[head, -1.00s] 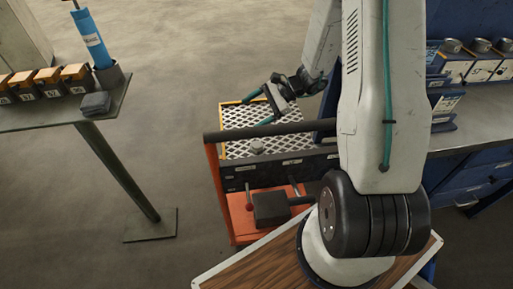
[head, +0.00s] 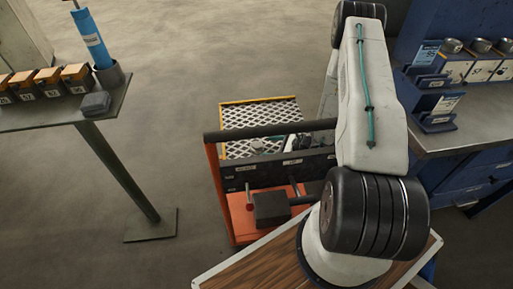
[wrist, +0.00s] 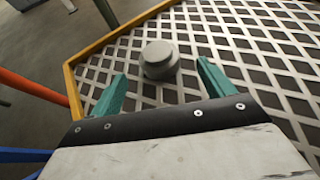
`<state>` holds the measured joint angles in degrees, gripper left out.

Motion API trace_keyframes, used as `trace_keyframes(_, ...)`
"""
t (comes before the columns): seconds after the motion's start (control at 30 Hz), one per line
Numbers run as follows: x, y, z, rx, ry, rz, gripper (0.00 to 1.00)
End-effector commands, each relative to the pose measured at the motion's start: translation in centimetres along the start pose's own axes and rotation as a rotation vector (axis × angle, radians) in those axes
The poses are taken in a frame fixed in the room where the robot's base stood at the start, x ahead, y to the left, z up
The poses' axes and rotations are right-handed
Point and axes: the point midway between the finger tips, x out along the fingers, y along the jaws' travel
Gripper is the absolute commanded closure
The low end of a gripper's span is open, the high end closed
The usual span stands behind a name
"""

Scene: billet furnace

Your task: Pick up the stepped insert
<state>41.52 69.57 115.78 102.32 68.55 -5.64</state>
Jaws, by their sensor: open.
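The stepped insert (wrist: 160,58) is a small grey round piece with a narrower top, standing upright on a diamond-mesh surface (wrist: 235,40). In the wrist view my open gripper (wrist: 160,78) has its two green fingers on either side of the insert's near side. The insert lies between and slightly beyond the fingertips, and I see no finger touching it. In the head view the insert (head: 257,147) shows small on the mesh behind a dark panel, and my gripper is low at the mesh, mostly hidden by the panel and my arm.
The mesh has a yellow edge frame (wrist: 72,88). An orange cart (head: 238,218) with a dark handle bar (head: 270,129) stands in front of it. A blue workbench (head: 470,150) is at right, a table (head: 60,112) with boxes at left.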

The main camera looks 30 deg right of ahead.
Motion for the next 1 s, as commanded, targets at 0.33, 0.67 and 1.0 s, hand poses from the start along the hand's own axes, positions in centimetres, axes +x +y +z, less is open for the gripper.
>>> trace_keyframes(0.33, 4.7, 0.1, 0.4, -0.001, 0.000, 0.003, 0.19)
trace_keyframes(0.67, 5.1, 0.1, 0.4, -0.001, 0.000, 0.002, 0.30)
trace_keyframes(1.0, 5.0, 0.1, 0.5, -0.002, -0.001, 0.002, 0.89)
